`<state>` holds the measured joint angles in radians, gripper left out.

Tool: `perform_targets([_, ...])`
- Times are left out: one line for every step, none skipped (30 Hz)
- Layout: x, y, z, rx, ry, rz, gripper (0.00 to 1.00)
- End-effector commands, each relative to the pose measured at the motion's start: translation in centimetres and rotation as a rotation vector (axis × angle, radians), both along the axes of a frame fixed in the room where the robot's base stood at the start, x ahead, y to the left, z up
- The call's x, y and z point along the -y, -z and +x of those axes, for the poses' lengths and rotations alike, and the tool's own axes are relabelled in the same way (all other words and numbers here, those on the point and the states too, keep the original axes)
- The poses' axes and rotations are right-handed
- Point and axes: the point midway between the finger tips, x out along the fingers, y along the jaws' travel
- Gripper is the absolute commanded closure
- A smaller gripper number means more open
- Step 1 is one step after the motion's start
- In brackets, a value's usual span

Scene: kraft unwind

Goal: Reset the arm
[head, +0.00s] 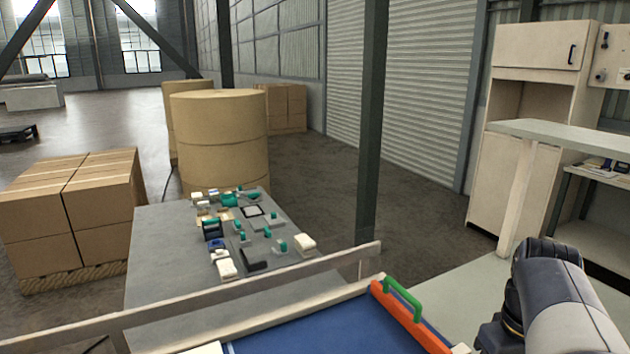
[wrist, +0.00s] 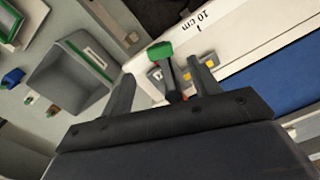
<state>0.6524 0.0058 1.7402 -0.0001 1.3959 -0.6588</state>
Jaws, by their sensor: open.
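My gripper (wrist: 162,82) shows in the wrist view with its two dark fingers apart. A green-topped piece with a dark stem (wrist: 160,50) appears between and beyond the fingers. I cannot tell how far it is from them, and no contact with it is visible. In the head view my arm (head: 550,295) reaches in at the lower right; the gripper itself is out of that view.
A grey bin (wrist: 72,85) lies left of the fingers, and a white strip marked "10 cm" (wrist: 230,30) right. The head view shows a blue surface (head: 310,335), an orange bar with green handle (head: 410,318), a cluttered grey table (head: 160,250), and a dark post (head: 372,120).

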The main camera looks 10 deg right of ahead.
Motion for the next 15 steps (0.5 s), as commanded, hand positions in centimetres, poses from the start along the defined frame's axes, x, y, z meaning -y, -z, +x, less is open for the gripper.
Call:
perform_targets([-0.1,1.1,-0.1,-0.004,0.0,0.003,0.42])
perform_targets([-0.1,1.7,-0.1,-0.004,0.0,0.003,0.42])
perform_targets([-0.1,2.5,-0.1,-0.005,0.0,0.004,0.42])
perform_targets([-0.1,3.1,-0.1,-0.004,0.0,0.003,0.42])
perform_targets([-0.1,3.7,-0.1,-0.005,0.0,0.004,0.42])
perform_targets([-0.1,4.5,-0.1,-0.005,0.0,0.004,0.42])
perform_targets([-0.1,5.1,-0.1,-0.005,0.0,0.004,0.42])
perform_targets([-0.1,5.7,-0.1,-0.005,0.0,0.004,0.42])
perform_targets([-0.1,6.5,-0.1,-0.005,0.0,0.004,0.42])
perform_targets([-0.2,6.7,-0.1,-0.002,0.007,0.002,0.42])
perform_targets([-0.3,6.5,0.0,0.001,0.025,-0.001,0.42])
perform_targets([-0.5,6.5,0.0,0.002,0.047,-0.001,0.42])
perform_targets([-0.6,6.5,0.0,0.001,0.063,-0.001,0.42])
perform_targets([-0.7,6.5,0.0,0.001,0.074,-0.001,0.42])
perform_targets([-0.8,6.5,0.0,0.001,0.088,-0.001,0.42])
